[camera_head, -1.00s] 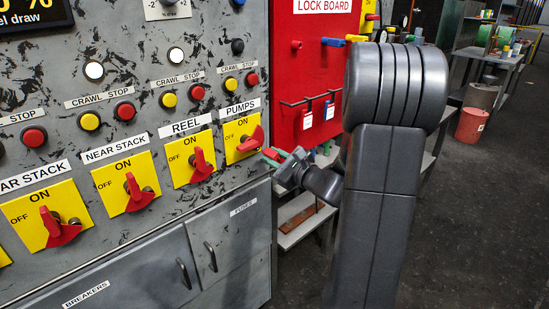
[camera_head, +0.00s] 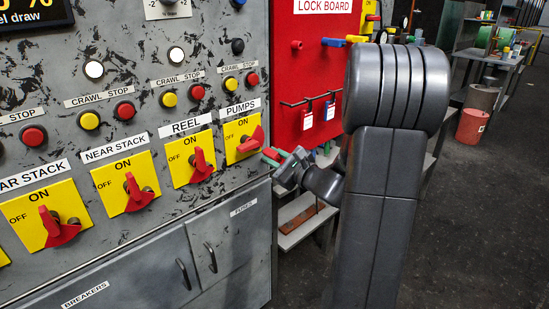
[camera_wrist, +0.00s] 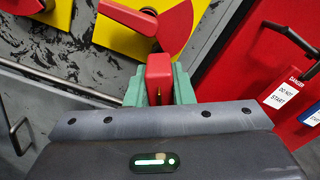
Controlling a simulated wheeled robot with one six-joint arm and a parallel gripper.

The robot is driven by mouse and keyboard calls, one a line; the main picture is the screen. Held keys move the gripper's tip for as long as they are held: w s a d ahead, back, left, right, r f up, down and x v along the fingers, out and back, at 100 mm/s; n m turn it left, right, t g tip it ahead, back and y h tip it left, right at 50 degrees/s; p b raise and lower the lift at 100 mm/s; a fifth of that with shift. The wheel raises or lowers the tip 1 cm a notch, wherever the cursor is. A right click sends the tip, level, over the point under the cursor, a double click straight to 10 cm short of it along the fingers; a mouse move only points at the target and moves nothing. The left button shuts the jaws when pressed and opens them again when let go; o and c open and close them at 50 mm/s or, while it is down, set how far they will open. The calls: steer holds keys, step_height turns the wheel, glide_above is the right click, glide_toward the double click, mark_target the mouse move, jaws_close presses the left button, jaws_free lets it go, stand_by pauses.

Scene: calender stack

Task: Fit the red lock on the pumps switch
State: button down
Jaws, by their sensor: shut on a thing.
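The pumps switch has a yellow plate (camera_head: 237,152) under the PUMPS label, with a red handle (camera_head: 253,140) turned differently from the neighbouring switches. My gripper (camera_head: 271,157) is just right of and below it, at the panel's right edge. In the wrist view my gripper's green fingers (camera_wrist: 157,92) are shut on the red lock (camera_wrist: 159,68), which stands up between them. Most of the lock's lower part is hidden by the fingers.
The reel switch (camera_head: 201,163) is left of pumps. A red lock board (camera_head: 307,75) with hanging tags (camera_head: 306,120) stands to the right, behind my arm. A grey cabinet door with a handle (camera_head: 212,257) lies below the switches.

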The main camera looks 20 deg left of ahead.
mark_target(281, 160)
steer(key=shift+b+x, duration=0.35)
steer(key=shift+x, duration=1.25)
steer(key=c, duration=0.8)
jaws_free()
steer(key=shift+o, duration=0.2)
steer(key=shift+b+v, duration=0.65)
steer(key=shift+v, duration=2.9)
steer(key=p+x, duration=0.1)
steer(key=x, duration=0.6)
steer(key=shift+d, duration=0.1)
